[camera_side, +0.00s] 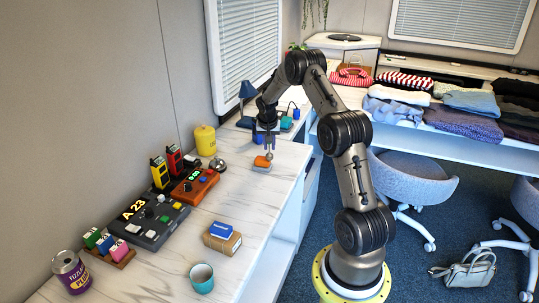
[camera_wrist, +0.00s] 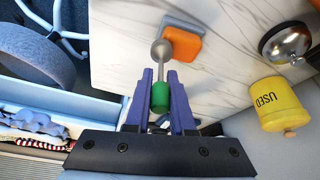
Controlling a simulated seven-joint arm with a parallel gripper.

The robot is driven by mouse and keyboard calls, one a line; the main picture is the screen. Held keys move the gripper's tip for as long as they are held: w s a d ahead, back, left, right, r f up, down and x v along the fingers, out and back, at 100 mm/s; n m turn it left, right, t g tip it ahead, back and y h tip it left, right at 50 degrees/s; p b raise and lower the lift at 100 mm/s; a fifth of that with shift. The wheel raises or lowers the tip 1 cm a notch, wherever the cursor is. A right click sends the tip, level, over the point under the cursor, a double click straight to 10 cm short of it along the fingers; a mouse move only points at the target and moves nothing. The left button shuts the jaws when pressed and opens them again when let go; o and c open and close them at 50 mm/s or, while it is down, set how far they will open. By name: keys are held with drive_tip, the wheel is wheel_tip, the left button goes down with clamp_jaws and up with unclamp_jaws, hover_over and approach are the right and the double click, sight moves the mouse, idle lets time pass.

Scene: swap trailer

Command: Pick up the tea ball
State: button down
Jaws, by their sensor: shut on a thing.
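The tea ball (camera_wrist: 161,50) is a small silver ball on a stem with a green handle end. In the wrist view its green end sits between the blue fingers of my gripper (camera_wrist: 160,76), which is shut on it. In the side view the silver ball (camera_side: 269,156) hangs below my gripper (camera_side: 266,141), close to an orange block. I cannot tell whether the ball touches the block or the counter.
The orange block on a grey base (camera_wrist: 184,41) lies beside the ball. A yellow "USED" canister (camera_wrist: 279,104) and a silver bell (camera_wrist: 285,42) stand nearby. A control panel (camera_side: 150,219), a blue cup (camera_side: 202,278) and a can (camera_side: 71,272) are farther along the counter.

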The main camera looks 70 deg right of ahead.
idle(0.4)
drive_tip(key=shift+r, duration=0.5)
wheel_tip(320, 180, up, 2)
drive_tip(key=shift+r, duration=0.15)
drive_tip(key=s+a+r, duration=0.9)
drive_tip(key=a+r, duration=0.1)
drive_tip(key=y, duration=0.1)
hover_over(263, 157)
wheel_tip(263, 157, down, 10)
drive_tip(key=shift+d+f, duration=0.1)
drive_tip(key=shift+f, duration=1.45)
drive_tip(key=shift+f, duration=0.1)
